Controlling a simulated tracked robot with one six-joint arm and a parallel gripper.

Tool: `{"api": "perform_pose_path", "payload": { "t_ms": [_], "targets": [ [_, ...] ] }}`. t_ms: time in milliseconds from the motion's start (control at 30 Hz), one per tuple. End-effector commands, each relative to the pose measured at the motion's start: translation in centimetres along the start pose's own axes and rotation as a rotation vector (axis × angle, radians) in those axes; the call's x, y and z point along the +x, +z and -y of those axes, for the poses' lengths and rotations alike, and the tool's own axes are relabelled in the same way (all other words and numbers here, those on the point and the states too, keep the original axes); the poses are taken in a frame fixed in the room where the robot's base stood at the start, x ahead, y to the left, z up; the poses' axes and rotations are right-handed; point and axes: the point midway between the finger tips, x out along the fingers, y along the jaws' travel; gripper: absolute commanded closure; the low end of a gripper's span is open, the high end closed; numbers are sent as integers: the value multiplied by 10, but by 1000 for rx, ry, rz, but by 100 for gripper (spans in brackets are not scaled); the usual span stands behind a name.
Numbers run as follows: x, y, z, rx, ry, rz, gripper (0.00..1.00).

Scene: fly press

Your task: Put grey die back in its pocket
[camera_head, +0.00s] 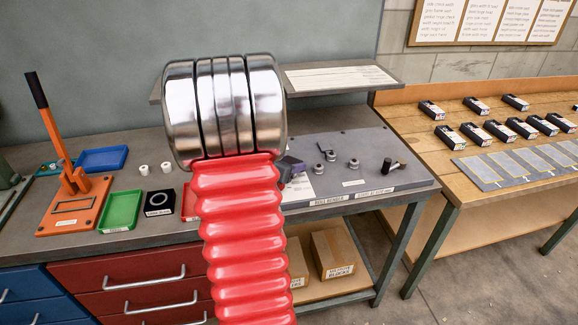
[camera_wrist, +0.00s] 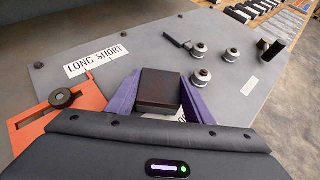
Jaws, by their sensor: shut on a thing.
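My gripper (camera_wrist: 160,98) has purple fingers and is shut on a dark grey rectangular block (camera_wrist: 159,88), which looks like the grey die. In the wrist view the block sits between the two fingers, above the grey board. In the head view my gripper (camera_head: 291,168) shows only partly, behind my red arm, over the left side of the grey board (camera_head: 372,150); the block cannot be made out there. A pocket for the die cannot be picked out in either view.
On the board stand several round metal posts (camera_wrist: 202,52) and a dark upright piece (camera_wrist: 270,50). An orange fixture (camera_wrist: 40,122) lies left of my gripper. An orange lever press (camera_head: 70,205), a green tray (camera_head: 120,210) and a black block with a ring (camera_head: 160,203) stand further left.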

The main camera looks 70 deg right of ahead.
Motion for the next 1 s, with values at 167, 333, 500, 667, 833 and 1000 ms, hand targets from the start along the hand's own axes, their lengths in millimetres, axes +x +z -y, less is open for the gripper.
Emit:
{"api": "perform_pose_path", "payload": {
  "t_ms": [167,333,500,667,833,1000],
  "targets": [
    [0,0,-1,1,1,4,100],
    [1,0,-1,1,1,4,100],
    [1,-3,0,0,1,1,47],
    [1,-3,-1,0,1,1,36],
    [1,-3,-1,0,1,1,35],
    [0,-1,-1,0,2,1,35]
  ]
}}
